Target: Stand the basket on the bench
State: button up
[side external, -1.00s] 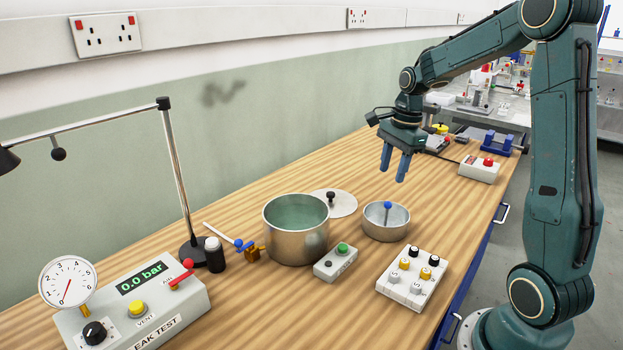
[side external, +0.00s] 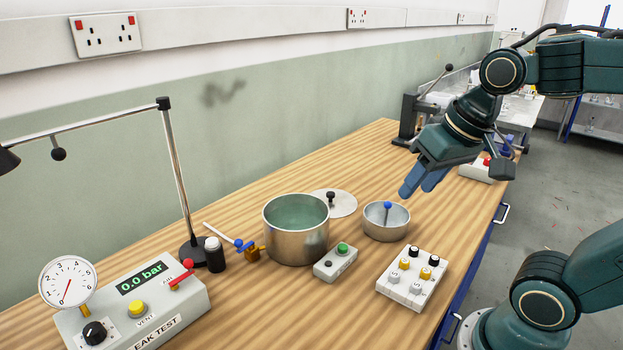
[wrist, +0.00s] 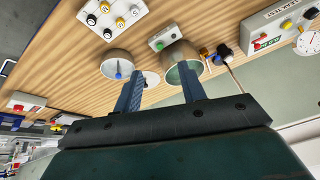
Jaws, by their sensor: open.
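The basket (side external: 374,222) is a small round metal bowl with a blue-knobbed post (side external: 387,212) standing in it. It sits upright on the wooden bench (side external: 240,293), right of the large open metal pot (side external: 283,240). In the wrist view the basket (wrist: 113,66) also shows, with its blue knob (wrist: 117,76). My gripper (side external: 416,191) is open and empty, with blue fingers apart, above and to the right of the basket. It touches nothing. In the wrist view the fingers (wrist: 160,69) show parted, with bench between them.
A disc-shaped lid (side external: 343,207) with a black knob lies behind the pot. A green-button box (side external: 335,264) and a switch panel (side external: 410,280) stand in front. A leak tester (side external: 140,310) and lamp stand are at left. A lever device (side external: 407,115) stands at the far end.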

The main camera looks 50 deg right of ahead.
jog(key=s+n, duration=0.1)
jog(key=s+a+n, duration=0.1)
jog(key=s+n, duration=0.1)
jog(key=shift+s+a+f+n+t, duration=0.35)
jog(key=shift+n+t, duration=0.05)
